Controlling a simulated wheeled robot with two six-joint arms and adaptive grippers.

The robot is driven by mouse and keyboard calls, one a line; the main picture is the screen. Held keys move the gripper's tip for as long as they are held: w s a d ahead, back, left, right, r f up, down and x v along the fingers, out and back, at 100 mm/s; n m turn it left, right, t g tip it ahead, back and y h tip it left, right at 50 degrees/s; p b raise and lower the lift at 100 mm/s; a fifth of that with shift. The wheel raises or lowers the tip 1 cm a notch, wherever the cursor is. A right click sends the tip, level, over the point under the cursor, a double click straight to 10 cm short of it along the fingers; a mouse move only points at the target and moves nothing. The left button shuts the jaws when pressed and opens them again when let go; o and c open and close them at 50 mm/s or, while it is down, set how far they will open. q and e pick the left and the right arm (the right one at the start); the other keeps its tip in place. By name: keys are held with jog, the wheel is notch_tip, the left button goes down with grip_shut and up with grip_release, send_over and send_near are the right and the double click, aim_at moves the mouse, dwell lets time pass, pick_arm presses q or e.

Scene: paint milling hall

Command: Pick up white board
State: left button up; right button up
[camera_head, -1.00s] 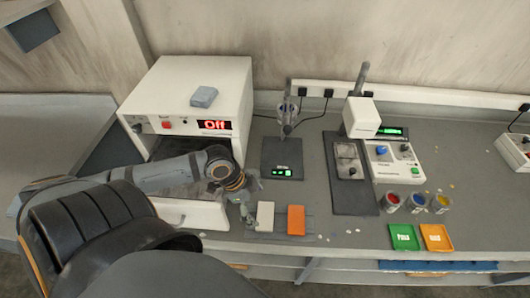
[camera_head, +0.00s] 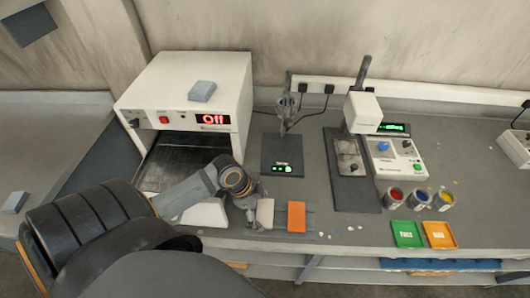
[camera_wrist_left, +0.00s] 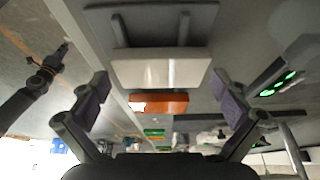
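The white board (camera_head: 265,213) stands on a small dark stand near the bench's front edge, just left of the orange board (camera_head: 296,217). My left gripper (camera_head: 247,203) is right beside the white board on its left. In the left wrist view, its two fingers (camera_wrist_left: 165,102) are spread wide and empty. The white board (camera_wrist_left: 161,70) lies ahead between and beyond them, apart from both, with the orange board (camera_wrist_left: 160,104) further on. A dark arm end with an orange ring, likely my right gripper (camera_wrist_left: 62,50), shows at the left of the wrist view; its fingers are unclear.
The white oven (camera_head: 190,105) reads Off, with a grey block (camera_head: 202,91) on top. A dark scale (camera_head: 282,156), a stand device (camera_head: 350,165) and a control box (camera_head: 395,160) are to the right. Paint cups (camera_head: 420,199) and green and orange trays (camera_head: 408,234) sit near the front edge.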

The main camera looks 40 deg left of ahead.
pick_arm(q)
jog(key=c, duration=0.8)
jog(key=shift+o, duration=0.2)
